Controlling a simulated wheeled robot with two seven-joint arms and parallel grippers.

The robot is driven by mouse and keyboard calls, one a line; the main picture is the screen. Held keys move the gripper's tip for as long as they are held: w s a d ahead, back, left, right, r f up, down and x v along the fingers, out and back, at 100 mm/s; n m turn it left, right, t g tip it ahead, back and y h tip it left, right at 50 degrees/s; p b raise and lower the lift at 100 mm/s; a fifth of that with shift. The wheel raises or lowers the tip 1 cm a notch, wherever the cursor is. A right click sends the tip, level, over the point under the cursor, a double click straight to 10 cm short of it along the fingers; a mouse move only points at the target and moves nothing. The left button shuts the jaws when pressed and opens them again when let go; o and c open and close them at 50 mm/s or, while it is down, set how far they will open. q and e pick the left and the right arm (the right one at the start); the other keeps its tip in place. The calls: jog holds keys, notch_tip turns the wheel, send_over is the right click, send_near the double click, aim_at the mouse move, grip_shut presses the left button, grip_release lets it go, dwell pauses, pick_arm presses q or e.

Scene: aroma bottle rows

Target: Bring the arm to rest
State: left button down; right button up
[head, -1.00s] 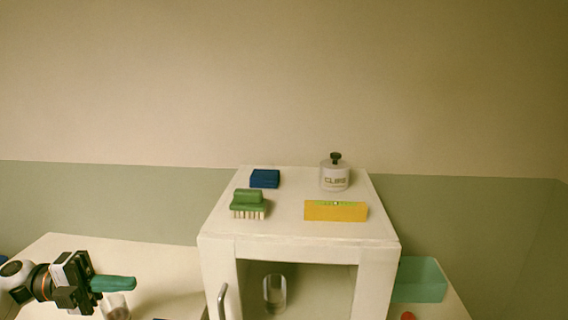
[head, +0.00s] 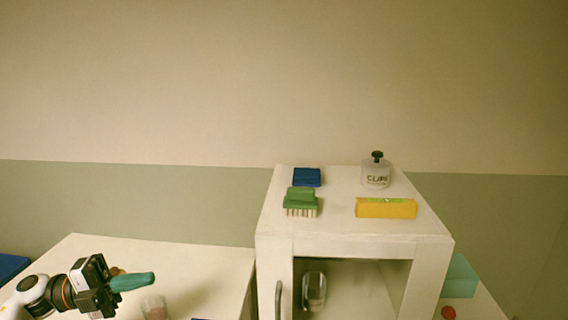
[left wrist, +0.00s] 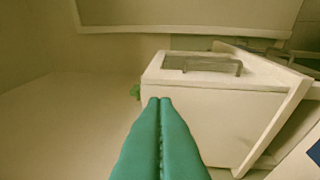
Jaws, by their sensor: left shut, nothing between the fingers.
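My left gripper (head: 150,277) has teal fingers and comes in at the lower left of the head view, above the table (head: 200,272). Its fingers are closed together with nothing between them. In the left wrist view the two teal fingers (left wrist: 160,102) touch along their length, and the white cabinet lies beyond them. My right gripper is in neither view.
A white cabinet (head: 275,243) stands right of the left arm, with a glass (head: 313,290) inside. On top are a blue block (head: 307,177), a green brush (head: 300,203), a yellow box (head: 386,208) and a jar (head: 376,174). A clear cup (head: 155,308) stands below the gripper.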

pick_arm(q)
jog(key=w+d+f+n+t+y, duration=0.3)
jog(key=d+f+n+t, duration=0.15)
jog(key=n+t, duration=0.75)
jog(key=s+f+n+y, duration=0.4)
jog(key=f+n+y, duration=0.7)
jog(key=n+y, duration=0.25)
jog(key=s+d+f+n+g+y, duration=0.1)
jog(key=s+f+n+g, duration=0.35)
jog(key=s, duration=0.75)
jog(key=s+f+n+g+y, duration=0.1)
jog(key=s+f+g, duration=0.6)
jog(key=s, duration=0.6)
notch_tip(320, 180, down, 26)
jog(key=f+g+b, duration=0.1)
jog(key=g, duration=0.1)
jog(key=s+a+f+g+b, duration=0.1)
jog(key=s+a+f, duration=0.1)
jog(key=s+f, duration=1.5)
jog(key=shift+s+a+f, duration=0.3)
jog(key=shift+a+f, duration=0.1)
jog(key=shift+f, duration=0.05)
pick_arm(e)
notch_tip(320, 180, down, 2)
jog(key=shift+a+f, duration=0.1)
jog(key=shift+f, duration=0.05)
